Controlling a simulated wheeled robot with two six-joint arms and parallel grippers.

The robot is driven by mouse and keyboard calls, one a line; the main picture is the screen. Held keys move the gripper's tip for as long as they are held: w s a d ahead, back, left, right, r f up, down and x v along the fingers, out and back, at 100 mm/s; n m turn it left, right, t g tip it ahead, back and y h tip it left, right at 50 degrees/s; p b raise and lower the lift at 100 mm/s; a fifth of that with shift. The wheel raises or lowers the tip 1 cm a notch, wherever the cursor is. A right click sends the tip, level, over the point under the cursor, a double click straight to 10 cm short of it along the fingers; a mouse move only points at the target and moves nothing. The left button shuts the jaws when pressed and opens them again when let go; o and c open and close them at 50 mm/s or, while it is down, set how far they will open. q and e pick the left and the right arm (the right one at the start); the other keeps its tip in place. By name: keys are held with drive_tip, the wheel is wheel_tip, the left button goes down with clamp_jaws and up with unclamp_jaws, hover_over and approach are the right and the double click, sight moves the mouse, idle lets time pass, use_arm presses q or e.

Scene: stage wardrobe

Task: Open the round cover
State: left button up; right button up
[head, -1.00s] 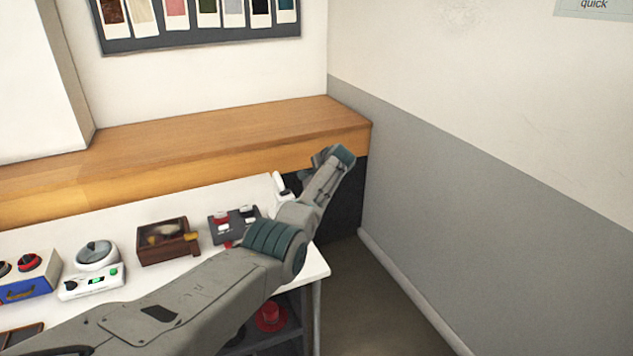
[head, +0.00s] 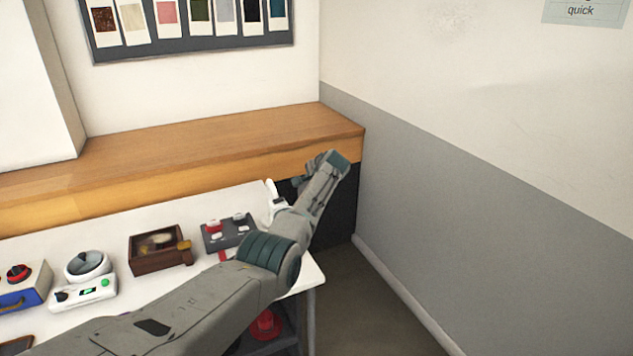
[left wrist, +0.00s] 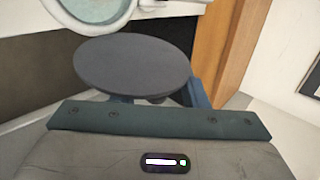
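My left arm reaches across the bench in the head view, with the left gripper (head: 320,170) at its far end, above the bench's back right corner. A white device (head: 277,200) stands there, partly behind my arm. In the left wrist view a dark grey round disc (left wrist: 135,68), which looks like the round cover, is right in front of the gripper and hides most of the fingers. A white body with a round rim and pale green inside (left wrist: 95,8) is beyond it at the upper left. Contact between gripper and disc cannot be told. My right gripper is not in view.
On the white bench (head: 215,200) stand a grey switch box (head: 228,229), a brown wooden box (head: 160,248), a white device with a round glassy top (head: 86,279) and a blue-fronted box (head: 20,287). A wooden ledge (head: 200,155) runs behind; a grey wall (head: 470,210) is at right.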

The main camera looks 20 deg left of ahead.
use_arm(q)
drive_tip(key=shift+s+d+r, duration=0.2)
drive_tip(key=shift+d+r, duration=0.1)
drive_tip(key=shift+d, duration=0.05)
drive_tip(key=b+v, duration=0.1)
drive_tip(key=v, duration=0.8)
drive_tip(key=shift+f, duration=0.1)
drive_tip(key=shift+c, duration=0.2)
